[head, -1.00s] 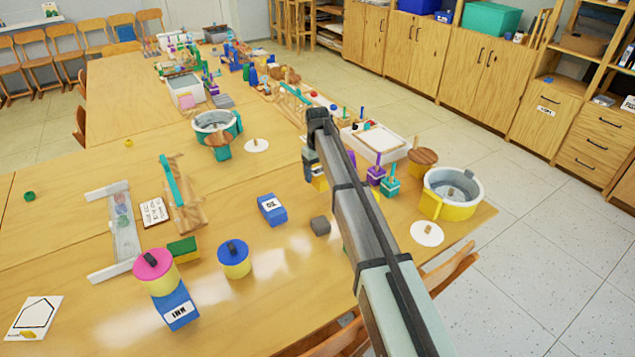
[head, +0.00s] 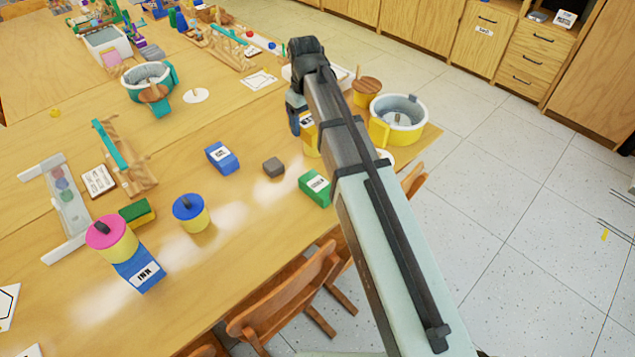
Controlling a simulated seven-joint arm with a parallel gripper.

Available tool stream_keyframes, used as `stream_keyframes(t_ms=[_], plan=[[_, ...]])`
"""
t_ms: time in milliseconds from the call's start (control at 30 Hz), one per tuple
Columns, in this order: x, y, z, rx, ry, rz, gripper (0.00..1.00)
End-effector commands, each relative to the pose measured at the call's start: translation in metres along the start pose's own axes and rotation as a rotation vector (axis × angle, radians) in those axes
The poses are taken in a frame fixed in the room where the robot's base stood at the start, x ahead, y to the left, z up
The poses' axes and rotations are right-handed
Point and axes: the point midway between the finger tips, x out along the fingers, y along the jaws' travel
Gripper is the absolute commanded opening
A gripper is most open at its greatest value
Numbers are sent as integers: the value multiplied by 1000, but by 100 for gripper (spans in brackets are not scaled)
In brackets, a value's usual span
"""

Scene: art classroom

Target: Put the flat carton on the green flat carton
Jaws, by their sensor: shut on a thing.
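The green flat carton (head: 315,188), with a white label, lies on the table near its front edge, left of my arm. My gripper (head: 301,124) is above the table, behind the green carton and partly hidden by my own arm. It is shut on a yellow flat carton (head: 310,140) with a label; only a part of this carton shows beside the arm. The yellow carton is apart from the green one.
A grey block (head: 273,167) and a blue carton (head: 222,158) lie left of the green carton. A blue-lidded pot (head: 190,213) stands nearer. A yellow-and-white pot (head: 398,120) stands right of my arm. A chair (head: 290,290) is at the front edge.

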Motion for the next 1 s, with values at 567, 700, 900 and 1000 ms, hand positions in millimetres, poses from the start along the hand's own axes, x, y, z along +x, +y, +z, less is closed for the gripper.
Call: stream_keyframes(t_ms=[567, 700, 900, 1000], plan=[[16, -33, 84, -82, 0, 0, 33], [28, -33, 84, -85, -1, 0, 33], [56, -33, 84, -84, -1, 0, 33], [66, -32, 84, -84, 0, 0, 33]])
